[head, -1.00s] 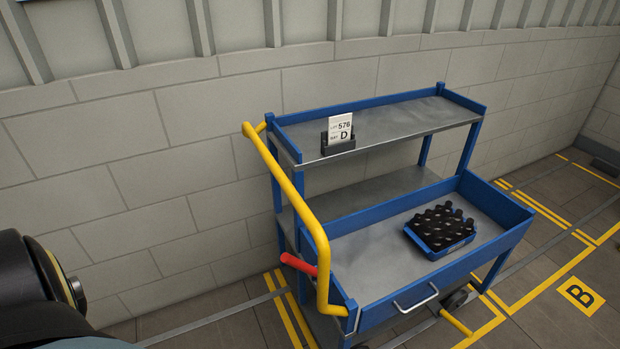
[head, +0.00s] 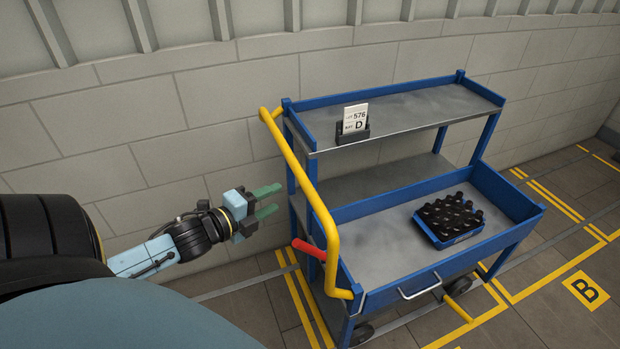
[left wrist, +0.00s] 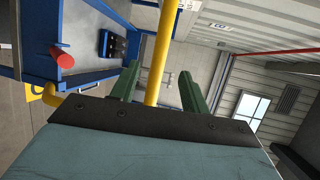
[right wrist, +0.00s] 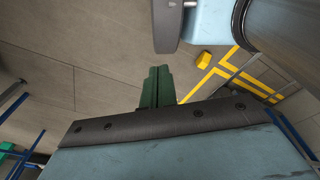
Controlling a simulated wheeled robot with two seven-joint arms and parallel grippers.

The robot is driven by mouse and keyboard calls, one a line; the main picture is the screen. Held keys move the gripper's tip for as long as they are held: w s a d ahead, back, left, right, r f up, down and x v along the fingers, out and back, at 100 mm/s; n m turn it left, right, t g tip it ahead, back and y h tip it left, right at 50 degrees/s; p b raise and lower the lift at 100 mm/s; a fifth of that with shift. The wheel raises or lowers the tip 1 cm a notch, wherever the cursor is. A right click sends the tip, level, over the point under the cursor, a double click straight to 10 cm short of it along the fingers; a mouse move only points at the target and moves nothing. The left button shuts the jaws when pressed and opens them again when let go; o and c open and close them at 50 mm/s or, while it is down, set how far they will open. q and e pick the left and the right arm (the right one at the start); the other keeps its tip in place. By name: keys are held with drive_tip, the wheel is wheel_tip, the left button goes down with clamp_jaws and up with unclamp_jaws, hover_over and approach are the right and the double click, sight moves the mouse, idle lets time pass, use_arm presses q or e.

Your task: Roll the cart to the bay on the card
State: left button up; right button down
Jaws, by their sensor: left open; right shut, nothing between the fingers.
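The blue and grey cart (head: 375,290) stands by the wall in the head view, with a yellow push handle (head: 312,190) on its left side. A card (head: 355,118) on its top shelf reads 576 and D. A red lever (head: 308,249) sticks out below the handle. My left gripper (head: 268,201) is open, just left of the handle and apart from it. In the left wrist view the handle (left wrist: 160,60) shows beyond and between the green fingers. My right gripper (right wrist: 157,86) is shut and empty over the floor in the right wrist view; the head view does not show it.
A blue crate of dark-capped bottles (head: 449,220) sits in the cart's open tray. A floor plate marked B (head: 586,290) lies at the right among yellow bay lines (head: 480,328). The block wall (head: 130,140) runs close behind the cart.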

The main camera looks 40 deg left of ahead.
use_arm(q)
drive_tip(key=w+d+f, duration=0.1)
drive_tip(key=w+f, duration=0.1)
drive_tip(key=w, duration=1.1)
drive_tip(key=shift+f+b, duration=0.15)
drive_tip(key=shift+b, duration=0.15)
clamp_jaws()
